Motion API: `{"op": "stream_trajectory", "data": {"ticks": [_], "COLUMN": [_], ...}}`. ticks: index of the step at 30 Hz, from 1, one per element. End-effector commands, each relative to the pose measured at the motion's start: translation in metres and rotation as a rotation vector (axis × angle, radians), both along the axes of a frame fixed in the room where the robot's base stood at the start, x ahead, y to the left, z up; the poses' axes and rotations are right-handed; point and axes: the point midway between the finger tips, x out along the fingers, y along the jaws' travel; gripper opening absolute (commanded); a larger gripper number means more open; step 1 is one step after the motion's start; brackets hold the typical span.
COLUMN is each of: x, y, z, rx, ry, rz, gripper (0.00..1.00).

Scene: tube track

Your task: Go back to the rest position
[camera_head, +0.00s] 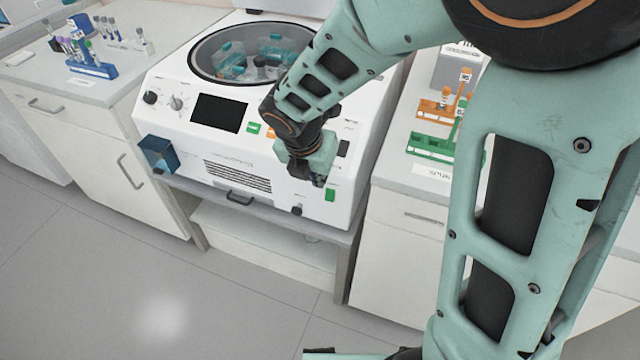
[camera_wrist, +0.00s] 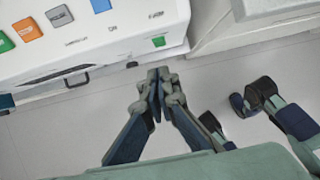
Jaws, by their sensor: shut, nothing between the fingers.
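My gripper (camera_wrist: 156,88) is shut and empty in the wrist view, its fingertips together over the grey floor just off the front of the centrifuge. In the head view my arm reaches in from the upper right, and its wrist end hangs in front of the right side of the centrifuge (camera_head: 180,135). The fingers themselves are mostly hidden there by the wrist. The centrifuge is white, with its lid raised and teal rotor buckets (camera_head: 275,48) showing in the bowl. Its front panel also shows at the top of the wrist view (camera_wrist: 110,45).
A blue tube rack (camera_head: 95,68) stands on the left counter. An orange rack (camera_head: 436,112) and a green rack (camera_head: 432,146) stand on the right counter, partly behind my arm. A blue box (camera_head: 158,154) is at the centrifuge's front left corner. The floor (camera_head: 130,285) in front is clear.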

Motion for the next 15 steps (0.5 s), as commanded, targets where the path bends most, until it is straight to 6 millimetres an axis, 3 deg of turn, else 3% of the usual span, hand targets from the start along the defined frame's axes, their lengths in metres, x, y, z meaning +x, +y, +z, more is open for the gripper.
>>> {"op": "stream_trajectory", "data": {"ticks": [4,15], "x": [-0.0013,-0.0018], "y": [-0.0002,0.0001], "z": [0.0125,0.0134], "rx": [-0.001,0.0], "ry": [-0.001,0.001], "rz": [-0.001,-0.001], "gripper": [0.0,0.0]}}
